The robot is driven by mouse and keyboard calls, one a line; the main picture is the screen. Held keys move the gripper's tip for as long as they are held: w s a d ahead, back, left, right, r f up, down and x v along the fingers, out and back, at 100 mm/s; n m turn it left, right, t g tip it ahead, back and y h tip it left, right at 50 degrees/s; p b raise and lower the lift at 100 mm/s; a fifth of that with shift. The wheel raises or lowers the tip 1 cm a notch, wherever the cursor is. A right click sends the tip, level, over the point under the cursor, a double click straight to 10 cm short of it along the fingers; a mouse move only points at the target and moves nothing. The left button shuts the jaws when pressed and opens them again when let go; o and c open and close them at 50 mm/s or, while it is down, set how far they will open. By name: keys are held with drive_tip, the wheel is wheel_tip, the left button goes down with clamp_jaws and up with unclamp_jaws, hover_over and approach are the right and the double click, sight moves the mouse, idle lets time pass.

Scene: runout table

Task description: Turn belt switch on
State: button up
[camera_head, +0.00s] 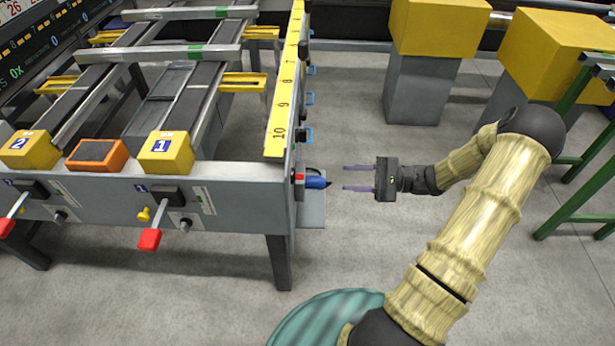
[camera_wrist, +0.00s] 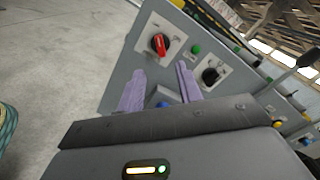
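In the wrist view a grey panel carries a red rotary switch (camera_wrist: 159,44) on a white plate, its handle close to upright in the picture. A black rotary switch (camera_wrist: 211,75) sits on a second white plate to its right. I cannot read the labels, so I cannot tell which is the belt switch. In the head view the table's right end shows a small red part (camera_head: 299,178). My gripper (camera_head: 343,177) is to the right of that end, apart from it, pointing left. Its two purple fingers are open with nothing held; they also show in the wrist view (camera_wrist: 160,70).
A blue part (camera_head: 316,182) sticks out from the table end, close to my fingertips. Red-tipped levers (camera_head: 149,239) stick out from the table front. Yellow blocks on grey pedestals (camera_head: 420,88) stand behind. Floor around my gripper is clear.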

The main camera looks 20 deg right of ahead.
sight(298, 176)
drive_tip(key=b+x, duration=0.1)
drive_tip(key=x, duration=1)
drive_tip(key=shift+a+b, duration=0.3)
drive_tip(key=shift+a, duration=0.05)
drive_tip(key=shift+w, duration=0.1)
clamp_jaws()
